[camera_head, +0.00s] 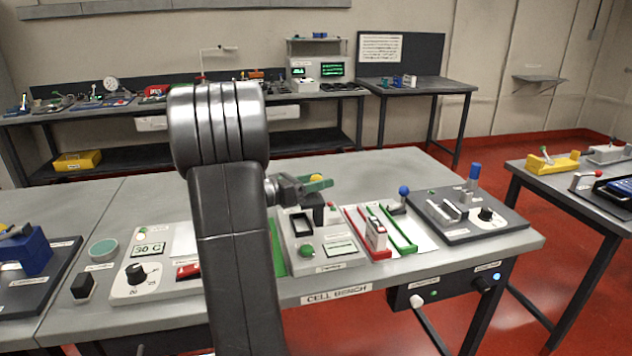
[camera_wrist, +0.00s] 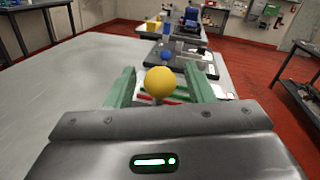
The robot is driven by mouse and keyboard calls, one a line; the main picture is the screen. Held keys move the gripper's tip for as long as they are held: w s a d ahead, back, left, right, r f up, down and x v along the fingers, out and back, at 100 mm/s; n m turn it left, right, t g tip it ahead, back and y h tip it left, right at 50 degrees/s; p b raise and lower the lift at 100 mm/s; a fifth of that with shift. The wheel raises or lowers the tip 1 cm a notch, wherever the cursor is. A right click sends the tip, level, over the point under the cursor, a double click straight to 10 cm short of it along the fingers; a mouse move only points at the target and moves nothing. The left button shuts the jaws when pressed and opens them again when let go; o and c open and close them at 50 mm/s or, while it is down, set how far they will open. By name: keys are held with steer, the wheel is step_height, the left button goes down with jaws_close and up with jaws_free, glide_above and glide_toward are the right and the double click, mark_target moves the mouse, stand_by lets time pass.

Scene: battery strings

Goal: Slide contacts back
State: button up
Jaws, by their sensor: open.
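A yellow ball knob (camera_head: 316,177) tops a black part at the back right of a light grey tester (camera_head: 305,262) with a green button and a black-rimmed slot. The contacts themselves are too small to make out. My gripper (camera_head: 318,186) is at the knob, its green fingers open. In the wrist view the yellow knob (camera_wrist: 160,83) sits between the two green fingers (camera_wrist: 160,92), with a visible gap on each side.
Right of the tester, a white sheet carries a red rail (camera_head: 367,238), a green rail (camera_head: 391,228) and a pale upright cell (camera_head: 376,234). A blue ball knob (camera_head: 404,190) and a dark plate (camera_head: 497,222) with a blue-handled lever stand further right.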

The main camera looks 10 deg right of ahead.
jaws_close()
steer(key=x, duration=0.3)
steer(key=s+x, duration=0.1)
steer(key=x, duration=0.1)
steer(key=shift+d+r+p, duration=0.1)
steer(key=shift+d+p, duration=0.15)
steer(key=shift+p, duration=0.1)
steer(key=shift+c, duration=1.1)
jaws_free()
steer(key=shift+o, duration=1.1)
steer(key=shift+d, duration=0.2)
steer(key=shift+a, duration=0.1)
